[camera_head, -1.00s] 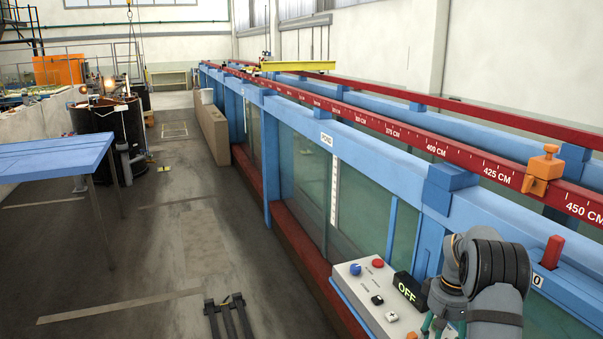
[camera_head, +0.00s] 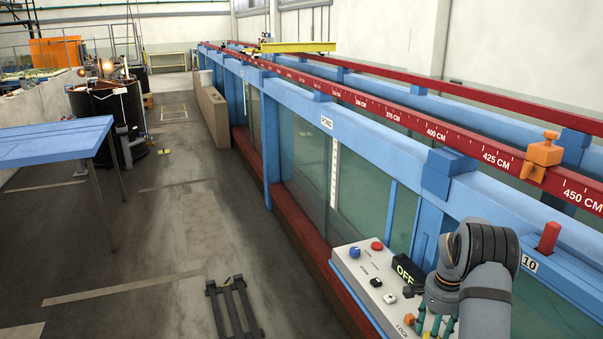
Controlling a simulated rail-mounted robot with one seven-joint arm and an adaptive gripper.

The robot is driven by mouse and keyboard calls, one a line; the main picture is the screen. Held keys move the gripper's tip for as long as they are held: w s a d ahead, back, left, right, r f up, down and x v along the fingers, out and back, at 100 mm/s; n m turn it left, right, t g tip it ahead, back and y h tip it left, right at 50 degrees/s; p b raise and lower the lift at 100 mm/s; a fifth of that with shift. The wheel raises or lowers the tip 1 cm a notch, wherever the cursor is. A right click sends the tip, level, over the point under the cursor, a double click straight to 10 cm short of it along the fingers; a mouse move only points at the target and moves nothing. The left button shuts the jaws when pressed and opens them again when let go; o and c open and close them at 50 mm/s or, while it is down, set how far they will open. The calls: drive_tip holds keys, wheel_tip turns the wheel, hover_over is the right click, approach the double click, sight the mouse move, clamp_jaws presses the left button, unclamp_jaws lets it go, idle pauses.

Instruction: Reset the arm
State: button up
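My arm, grey with black bands, shows at the lower right in the head view, bent over the right side of a white control panel (camera_head: 349,262). My gripper (camera_head: 436,325) points down at the bottom edge, over the lower right of the panel. Only some teal finger parts show. The fingertips are hidden or cut off, so I cannot tell whether it is open or whether it touches the panel. Nothing is visibly held.
The panel has a blue knob (camera_head: 355,252), a red button (camera_head: 377,246) and a display (camera_head: 405,269) reading OFF. The blue flume (camera_head: 375,140) with its red scale rail (camera_head: 410,123) runs along the right. An orange clamp (camera_head: 541,158) sits on the rail.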

drive_tip(key=m+p, duration=0.2)
drive_tip(key=m, duration=0.3)
drive_tip(key=shift+r, duration=0.1)
drive_tip(key=shift+w+r, duration=0.1)
drive_tip(key=shift+r, duration=0.55)
drive_tip(key=shift+d, duration=0.1)
